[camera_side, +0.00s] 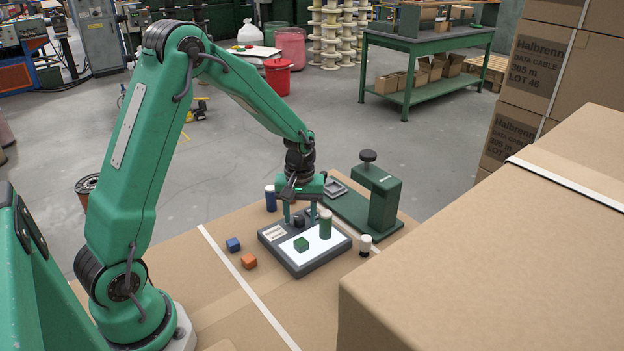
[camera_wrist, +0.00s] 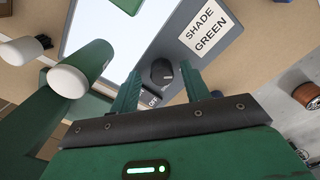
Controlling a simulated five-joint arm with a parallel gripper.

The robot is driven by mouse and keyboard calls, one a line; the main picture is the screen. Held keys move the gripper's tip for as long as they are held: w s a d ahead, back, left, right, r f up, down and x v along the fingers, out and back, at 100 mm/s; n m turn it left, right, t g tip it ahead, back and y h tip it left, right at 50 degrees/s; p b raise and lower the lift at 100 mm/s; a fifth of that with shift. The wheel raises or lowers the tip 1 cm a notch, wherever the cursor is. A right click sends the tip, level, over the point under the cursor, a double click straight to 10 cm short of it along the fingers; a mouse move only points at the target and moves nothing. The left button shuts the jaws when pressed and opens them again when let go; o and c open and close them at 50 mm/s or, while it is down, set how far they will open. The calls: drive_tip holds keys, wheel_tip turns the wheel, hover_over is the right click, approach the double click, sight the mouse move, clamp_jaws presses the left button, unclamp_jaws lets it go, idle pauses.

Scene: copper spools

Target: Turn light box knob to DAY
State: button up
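The light box (camera_side: 318,262) is a grey slab with a lit white panel, on the cardboard top in the side view; it also shows in the wrist view (camera_wrist: 190,57). Its dark round knob (camera_wrist: 162,72) sits on the grey border beside a card reading "SHADE GREEN" (camera_wrist: 204,29). A small label reading "OFF" (camera_wrist: 154,100) lies near the knob; another label is partly hidden by a finger. My gripper (camera_wrist: 162,75) points down at the border, its green fingers on either side of the knob with gaps showing. It is open. I cannot tell the knob's setting.
A green block (camera_side: 301,244) and a white-capped green cylinder (camera_side: 325,226) stand on the box. Blue (camera_side: 233,244) and orange (camera_side: 249,261) blocks lie left.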

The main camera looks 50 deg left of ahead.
sight(300, 219)
drive_tip(key=shift+r, duration=3.9)
drive_tip(key=s+d+r+m+t, duration=0.2)
drive_tip(key=s+d+r+m, duration=0.1)
drive_tip(key=s, duration=0.3)
drive_tip(key=s+d+r+m+t, duration=0.2)
drive_tip(key=s+d+r+m, duration=0.1)
drive_tip(key=s+r, duration=0.2)
drive_tip(key=s+d+r+m+t, duration=0.1)
drive_tip(key=s+d+r+m, duration=0.2)
drive_tip(key=s, duration=0.5)
drive_tip(key=shift+s+r+m+t, duration=0.25)
drive_tip(key=shift+r+m+t, duration=0.2)
drive_tip(key=shift+r, duration=0.6)
